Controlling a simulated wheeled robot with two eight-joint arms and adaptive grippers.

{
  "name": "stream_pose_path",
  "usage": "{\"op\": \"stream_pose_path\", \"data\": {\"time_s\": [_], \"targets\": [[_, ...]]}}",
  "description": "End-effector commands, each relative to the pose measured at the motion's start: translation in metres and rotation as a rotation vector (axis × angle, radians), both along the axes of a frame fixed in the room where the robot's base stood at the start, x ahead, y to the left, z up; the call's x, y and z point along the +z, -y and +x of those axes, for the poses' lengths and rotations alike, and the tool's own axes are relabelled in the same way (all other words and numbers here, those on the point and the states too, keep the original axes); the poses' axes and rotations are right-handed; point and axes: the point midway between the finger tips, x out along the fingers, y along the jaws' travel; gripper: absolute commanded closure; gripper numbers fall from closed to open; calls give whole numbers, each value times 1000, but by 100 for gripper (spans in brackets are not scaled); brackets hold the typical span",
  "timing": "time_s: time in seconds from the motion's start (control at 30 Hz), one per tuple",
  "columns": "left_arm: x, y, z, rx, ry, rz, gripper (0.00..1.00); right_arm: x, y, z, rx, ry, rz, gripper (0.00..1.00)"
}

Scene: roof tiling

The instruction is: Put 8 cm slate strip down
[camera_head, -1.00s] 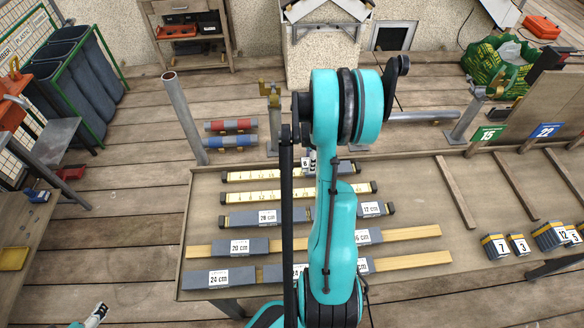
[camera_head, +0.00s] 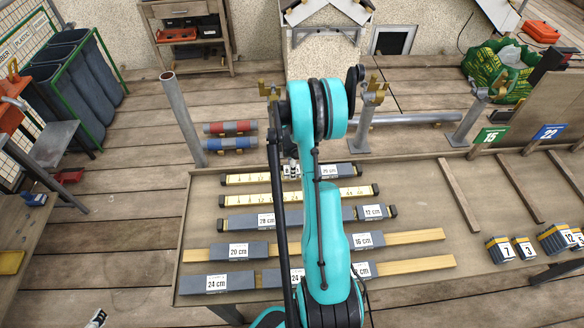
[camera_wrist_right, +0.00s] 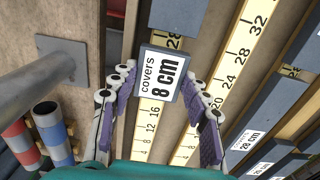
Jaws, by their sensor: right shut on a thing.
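The 8 cm slate strip (camera_wrist_right: 158,75) is a short dark blue-grey piece with a white "covers 8 cm" label in the right wrist view. My right gripper (camera_wrist_right: 162,82) is shut on it, one finger at each side. The strip is over a yellow scale batten (camera_wrist_right: 148,128), whose numbers show on both sides of it. I cannot tell whether it touches the batten. In the head view my right gripper (camera_head: 291,170) is small, at the farthest batten (camera_head: 245,178), left of a longer slate (camera_head: 340,170). A bit of my left gripper (camera_head: 96,319) shows at the bottom left.
A second scale batten (camera_head: 245,200) lies nearer, then rows with labelled slates such as the 28 cm (camera_head: 245,221) and 20 cm (camera_head: 262,247) ones.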

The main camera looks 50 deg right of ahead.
Motion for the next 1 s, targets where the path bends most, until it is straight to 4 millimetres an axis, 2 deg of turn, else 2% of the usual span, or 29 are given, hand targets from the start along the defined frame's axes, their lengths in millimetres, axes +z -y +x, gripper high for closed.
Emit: {"op": "stream_pose_path", "data": {"time_s": [0.57,0.6,0.67,1.0], "targets": [[-14,0,0,0,0,0,33,-12,0,0,0,1,-1,84],[-13,0,0,0,0,0,33,-12,0,0,0,1,-1,46],[-13,0,0,0,0,0,33,-12,0,0,0,1,-1,33],[-12,0,0,0,0,0,33,-10,0,0,0,1,-1,33]]}}
